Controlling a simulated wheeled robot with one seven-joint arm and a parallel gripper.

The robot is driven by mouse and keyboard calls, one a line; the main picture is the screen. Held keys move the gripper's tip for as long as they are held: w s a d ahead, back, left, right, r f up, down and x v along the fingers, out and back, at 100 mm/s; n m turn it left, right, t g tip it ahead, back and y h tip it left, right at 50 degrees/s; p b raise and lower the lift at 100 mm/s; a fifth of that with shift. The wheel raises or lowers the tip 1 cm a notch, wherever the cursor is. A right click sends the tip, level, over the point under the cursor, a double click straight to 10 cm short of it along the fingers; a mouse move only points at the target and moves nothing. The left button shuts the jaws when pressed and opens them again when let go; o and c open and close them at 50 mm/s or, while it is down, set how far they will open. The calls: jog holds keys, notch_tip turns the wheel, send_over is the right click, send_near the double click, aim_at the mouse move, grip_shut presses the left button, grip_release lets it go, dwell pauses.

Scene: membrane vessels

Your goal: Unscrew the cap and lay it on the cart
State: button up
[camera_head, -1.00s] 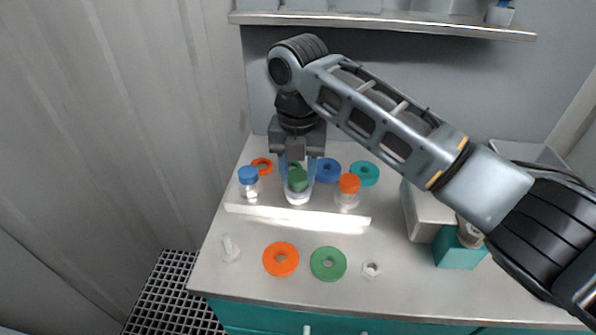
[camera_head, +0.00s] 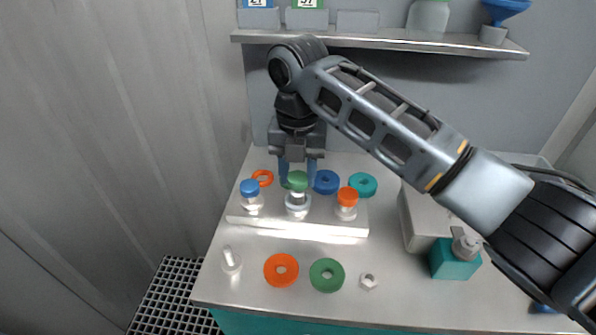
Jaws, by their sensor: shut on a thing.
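A green cap (camera_head: 297,181) sits between the fingers of my gripper (camera_head: 298,183), which is shut on it. Below it stands a clear vessel with a white collar (camera_head: 298,208) in the white rack (camera_head: 285,228). Whether the cap is still seated on the vessel or just clear of it I cannot tell. To the left is a vessel with a blue cap (camera_head: 249,188); to the right is one with an orange cap (camera_head: 347,197). The metal cart top (camera_head: 330,255) carries the rack.
Orange (camera_head: 281,270) and green (camera_head: 327,275) rings, a nut (camera_head: 369,281) and a small clear piece (camera_head: 231,261) lie in front. Blue (camera_head: 326,182), teal (camera_head: 362,184) and small orange (camera_head: 262,178) rings lie behind. A teal block (camera_head: 453,260) and grey box stand right.

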aim_at(299, 177)
jog(key=shift+r+p, duration=1.4)
jog(key=shift+r, duration=0.55)
